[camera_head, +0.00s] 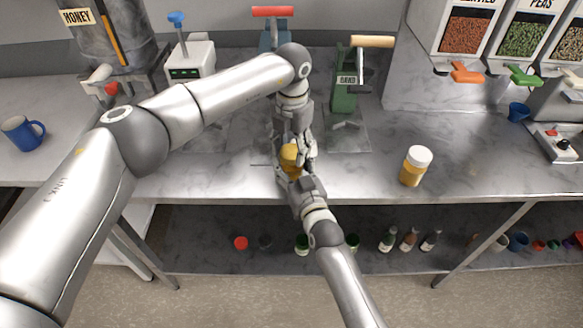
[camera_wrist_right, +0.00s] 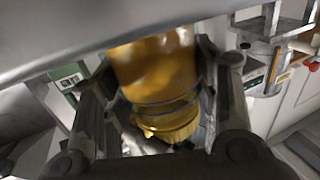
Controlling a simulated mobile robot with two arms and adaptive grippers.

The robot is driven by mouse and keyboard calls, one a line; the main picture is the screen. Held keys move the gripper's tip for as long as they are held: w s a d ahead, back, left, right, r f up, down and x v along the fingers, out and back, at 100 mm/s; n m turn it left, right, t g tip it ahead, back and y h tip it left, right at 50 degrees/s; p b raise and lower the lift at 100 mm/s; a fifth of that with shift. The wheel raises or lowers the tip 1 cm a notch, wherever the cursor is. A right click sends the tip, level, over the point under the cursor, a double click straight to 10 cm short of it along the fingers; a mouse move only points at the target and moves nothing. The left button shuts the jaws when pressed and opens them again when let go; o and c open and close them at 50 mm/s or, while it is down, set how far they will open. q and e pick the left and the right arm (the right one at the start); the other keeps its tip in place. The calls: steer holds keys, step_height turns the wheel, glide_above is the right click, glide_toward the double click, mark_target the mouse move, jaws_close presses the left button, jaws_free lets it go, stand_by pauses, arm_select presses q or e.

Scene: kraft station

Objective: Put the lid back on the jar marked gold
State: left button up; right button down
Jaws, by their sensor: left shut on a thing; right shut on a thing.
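A yellow-gold jar (camera_head: 290,168) is at the counter's front edge, between my two grippers; they hide most of it, and I cannot read a mark. In the right wrist view the gold jar (camera_wrist_right: 155,65) fills the middle, between my right fingers. A ridged gold piece, seemingly the lid (camera_wrist_right: 170,125), is in line with it. My right gripper (camera_head: 300,180) is shut on the jar. My left gripper (camera_head: 297,145) comes down from above and is shut, apparently on the lid. Whether lid and jar touch squarely I cannot tell.
An amber jar with a white lid (camera_head: 418,157) stands to the right on the counter (camera_head: 460,160). A green grinder (camera_head: 344,93), a white device (camera_head: 190,62) and a honey dispenser (camera_head: 110,45) stand behind. A blue mug (camera_head: 20,132) is far left. Bottles stand on the shelf below.

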arm_select(q)
steer(key=m, duration=0.5)
steer(key=shift+m, duration=0.3)
steer(key=m, duration=0.5)
steer(key=o, duration=1.1)
arm_select(e)
steer(key=shift+f, duration=0.1)
arm_select(q)
steer(key=shift+r, duration=2.25)
steer(key=shift+c, duration=0.3)
